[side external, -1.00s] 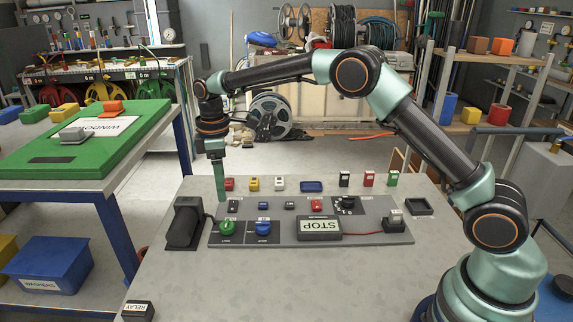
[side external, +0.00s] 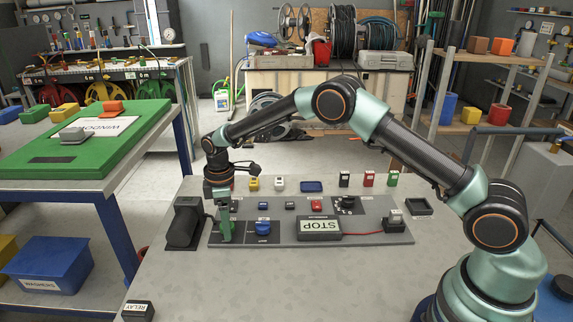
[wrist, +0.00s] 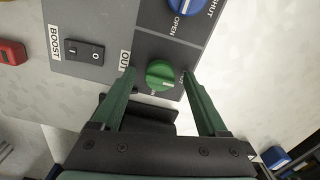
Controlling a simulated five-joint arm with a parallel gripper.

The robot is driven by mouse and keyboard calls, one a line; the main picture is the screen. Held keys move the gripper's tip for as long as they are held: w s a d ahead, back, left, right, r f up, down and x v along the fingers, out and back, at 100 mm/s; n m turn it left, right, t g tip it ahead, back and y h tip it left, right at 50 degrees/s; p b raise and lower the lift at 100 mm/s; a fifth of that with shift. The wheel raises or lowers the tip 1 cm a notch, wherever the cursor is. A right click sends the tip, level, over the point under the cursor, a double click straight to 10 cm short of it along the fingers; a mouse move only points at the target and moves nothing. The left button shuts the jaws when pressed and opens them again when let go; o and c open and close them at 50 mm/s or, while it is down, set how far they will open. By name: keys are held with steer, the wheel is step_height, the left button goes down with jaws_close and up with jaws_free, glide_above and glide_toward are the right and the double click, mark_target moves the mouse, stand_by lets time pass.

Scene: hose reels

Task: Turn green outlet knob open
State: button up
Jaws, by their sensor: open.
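The green outlet knob (wrist: 160,75) sits on a dark patch of the grey panel (side external: 375,225), with a pale mark on its face. In the wrist view it lies between the tips of my open gripper (wrist: 158,82), with one green finger on each side. A small gap shows on both sides, though I cannot tell how deep the fingertips reach. In the side view my gripper (side external: 225,230) points down over the knob's spot and hides most of the knob. The print beside the knob is mostly hidden by the fingers.
A blue knob (side external: 263,228) marked OPEN and SHUT is close beside the green one. A STOP box (side external: 319,228) stands further right. A BOOST rocker switch (wrist: 85,52) is nearby. A black block (side external: 184,225) stands left of the panel. The front tabletop is mostly clear.

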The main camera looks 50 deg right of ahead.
jaws_close()
steer(key=m, duration=0.4)
steer(key=shift+m, duration=0.3)
steer(key=m, duration=0.4)
steer(key=shift+m, duration=0.3)
steer(key=m, duration=0.4)
steer(key=shift+m, duration=2.4)
